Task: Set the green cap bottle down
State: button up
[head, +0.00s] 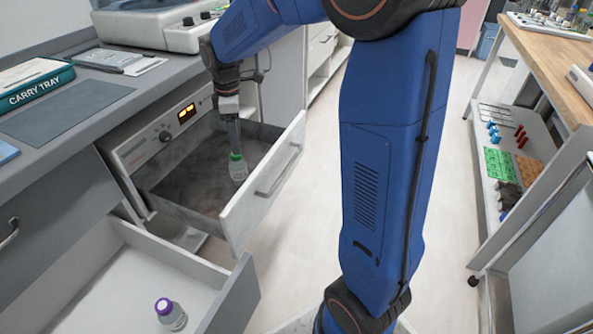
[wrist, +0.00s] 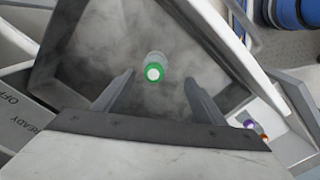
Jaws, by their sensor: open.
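The green cap bottle (head: 238,169) is upright inside the open upper drawer (head: 268,187), near its front wall. In the wrist view its green cap (wrist: 153,73) shows between the tips of my open gripper (wrist: 158,77), with a gap on each side. In the head view my gripper (head: 234,146) points down into the drawer, directly above the cap. The jaws do not appear to grip the bottle. The bottle's base is too small and hazy to show clearly whether it rests on the drawer floor.
A white lower drawer (head: 150,255) is open nearer me and holds a purple-capped bottle (head: 170,312). Pale mist hangs in the upper drawer. The counter carries a CARRY TRAY box (head: 38,86) and a grey mat (head: 68,108). A wooden-topped cart (head: 548,62) stands right.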

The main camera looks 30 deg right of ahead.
jog(key=s+d+r+m+t, duration=0.1)
jog(key=s+d+r+m, duration=0.15)
jog(key=s, duration=0.55)
jog(key=s+d+r+m+t, duration=0.1)
jog(key=s+r+m, duration=0.3)
jog(key=s, duration=0.4)
jog(key=s+d+m+t, duration=0.1)
jog(key=s+m, duration=0.2)
jog(key=s, duration=0.5)
jog(key=s+d+f+m+t, duration=0.1)
jog(key=s+m, duration=0.3)
jog(key=s, duration=0.4)
jog(key=shift+d+f+t, duration=0.3)
jog(key=shift+d, duration=0.15)
jog(key=shift+a, duration=0.1)
